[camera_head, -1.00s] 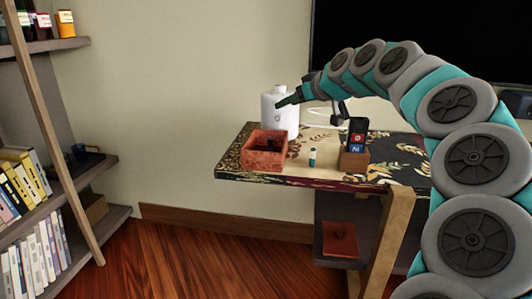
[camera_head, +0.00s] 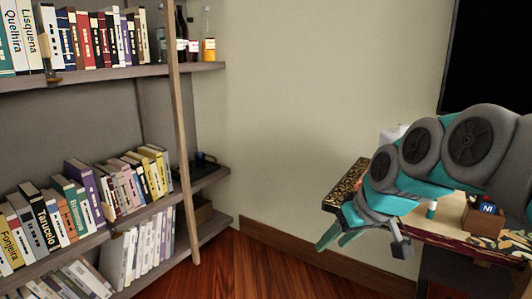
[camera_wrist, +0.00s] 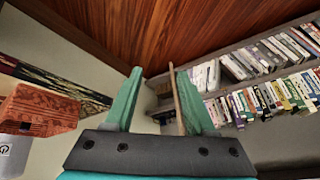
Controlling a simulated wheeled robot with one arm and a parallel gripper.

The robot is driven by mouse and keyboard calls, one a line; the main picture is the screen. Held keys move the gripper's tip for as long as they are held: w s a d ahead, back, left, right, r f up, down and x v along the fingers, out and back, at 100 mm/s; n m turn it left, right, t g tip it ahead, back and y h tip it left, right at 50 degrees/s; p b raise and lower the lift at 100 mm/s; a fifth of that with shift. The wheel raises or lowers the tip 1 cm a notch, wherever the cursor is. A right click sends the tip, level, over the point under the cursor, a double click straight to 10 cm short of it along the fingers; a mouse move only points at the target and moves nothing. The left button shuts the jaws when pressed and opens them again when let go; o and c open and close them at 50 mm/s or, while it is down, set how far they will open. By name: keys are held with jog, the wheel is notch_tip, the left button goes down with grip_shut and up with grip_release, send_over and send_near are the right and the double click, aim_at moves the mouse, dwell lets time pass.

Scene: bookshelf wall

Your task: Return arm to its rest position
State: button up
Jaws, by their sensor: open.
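My gripper (camera_head: 338,236) is at the end of my teal and grey arm, in front of the left end of the desk in the head view. Its teal fingers point down and to the left. In the wrist view my gripper (camera_wrist: 160,100) shows two teal fingers apart, with nothing held between them. Beyond the fingers are the floor and the bookshelf. My arm comes in from the right edge of the head view, bent, and hides much of the desk.
The bookshelf (camera_head: 95,73) with rows of books fills the left. The patterned desk (camera_head: 352,180) stands at right, bearing a wooden holder (camera_head: 482,222) and a mostly hidden white container (camera_head: 393,133). A reddish box (camera_wrist: 40,108) shows in the wrist view. Wooden floor (camera_head: 265,272) lies between.

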jog(key=s+f+m+g+h, duration=0.1)
jog(key=s+f+g, duration=0.1)
jog(key=s+f, duration=0.3)
jog(key=s+f+m+g+h, duration=0.1)
jog(key=s+f, duration=0.4)
jog(key=s, duration=0.7)
jog(key=s+f+m+g+h, duration=0.1)
jog(key=s+f+g, duration=0.2)
jog(key=s, duration=0.6)
notch_tip(320, 180, down, 2)
jog(key=shift+s+d+f+m+g, duration=0.2)
jog(key=shift+d+m+g, duration=0.1)
jog(key=shift+d+g, duration=0.15)
